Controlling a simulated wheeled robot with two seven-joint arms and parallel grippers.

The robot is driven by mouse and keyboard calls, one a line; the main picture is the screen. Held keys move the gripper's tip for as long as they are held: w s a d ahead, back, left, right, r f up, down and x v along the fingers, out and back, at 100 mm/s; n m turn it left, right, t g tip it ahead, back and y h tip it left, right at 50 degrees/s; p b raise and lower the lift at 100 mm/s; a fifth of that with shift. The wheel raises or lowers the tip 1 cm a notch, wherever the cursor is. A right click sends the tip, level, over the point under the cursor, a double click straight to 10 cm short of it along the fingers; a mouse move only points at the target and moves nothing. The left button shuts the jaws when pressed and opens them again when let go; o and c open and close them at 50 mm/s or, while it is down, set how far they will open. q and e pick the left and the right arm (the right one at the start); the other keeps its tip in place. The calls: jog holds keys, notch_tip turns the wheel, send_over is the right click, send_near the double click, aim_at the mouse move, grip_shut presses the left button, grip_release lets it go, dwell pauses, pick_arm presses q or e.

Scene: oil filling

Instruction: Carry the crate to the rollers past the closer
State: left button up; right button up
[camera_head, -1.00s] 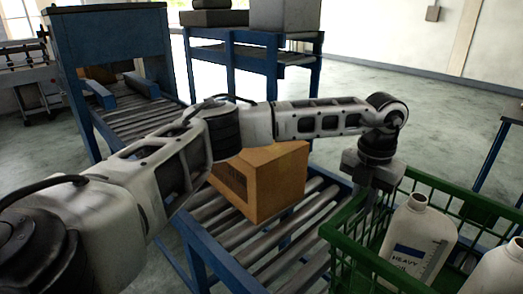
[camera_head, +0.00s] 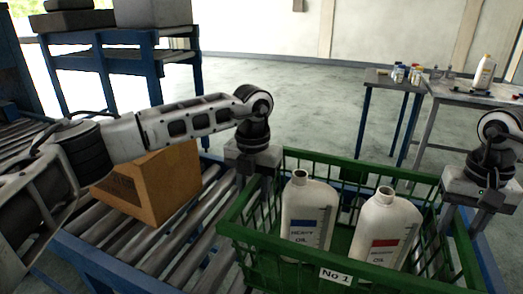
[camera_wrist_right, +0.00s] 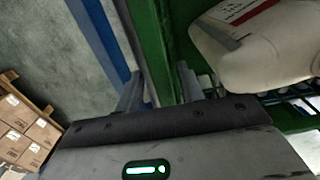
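The green crate (camera_head: 290,246), labelled "No 1", stands upright at the lower right of the head view. It holds two white oil bottles, one with a blue label (camera_head: 307,216) and one with a red label (camera_head: 383,236). My left gripper (camera_head: 256,186) is at the crate's left wall and looks shut on it. My right gripper (camera_head: 477,218) is at the right wall; in the right wrist view its fingers (camera_wrist_right: 162,92) sit on both sides of the green wall (camera_wrist_right: 150,45). Rollers (camera_head: 150,243) run left of the crate. I cannot tell whether it rests on them. I cannot make out the closer.
A cardboard box (camera_head: 160,185) stands on the rollers just left of the crate. A blue rack (camera_head: 120,62) with grey boxes is behind. A table (camera_head: 470,92) with a bottle and a small stand with jars (camera_head: 400,78) are at the back right. The floor between is open.

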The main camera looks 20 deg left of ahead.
pick_arm(q)
jog(key=shift+r, duration=0.1)
pick_arm(e)
jog(key=shift+a+r, duration=0.1)
pick_arm(q)
jog(key=shift+r, duration=0.2)
notch_tip(320, 180, up, 10)
jog(key=shift+r, duration=0.2)
pick_arm(e)
jog(key=shift+r, duration=0.1)
pick_arm(q)
jog(key=shift+r, duration=0.55)
pick_arm(e)
notch_tip(320, 180, up, 12)
